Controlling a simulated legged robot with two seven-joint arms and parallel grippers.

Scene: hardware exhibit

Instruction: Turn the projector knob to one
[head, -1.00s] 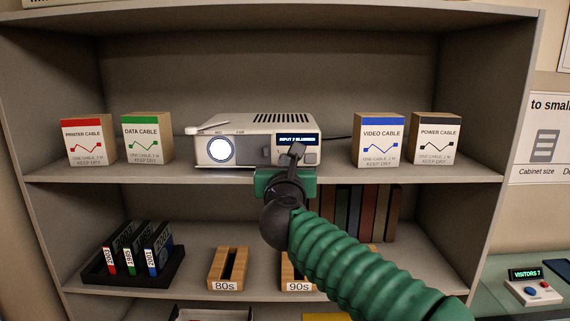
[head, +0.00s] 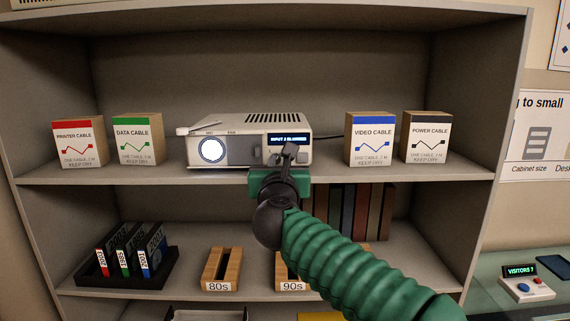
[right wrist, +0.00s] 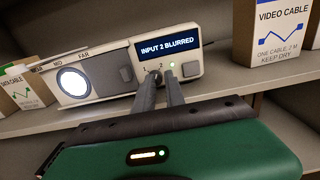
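The white projector (head: 222,133) stands on the upper shelf with its round lens lit. Its display (head: 289,139) reads "INPUT 2 BLURRED" in the right wrist view (right wrist: 168,47). Below the display are the labels 1 and 2, with a green light beside the 2. My right gripper (head: 289,152) is at the projector's front, under the display. In the right wrist view its two dark fingers (right wrist: 160,82) stand close together with a narrow gap, tips at the labels. The knob is hidden behind the fingertips, so I cannot tell whether they grip it. My left gripper is not in view.
Printer cable (head: 77,143) and data cable (head: 138,139) boxes stand left of the projector. Video cable (head: 370,138) and power cable (head: 426,137) boxes stand to its right. The lower shelf (head: 190,285) holds wooden holders, a black rack and upright books.

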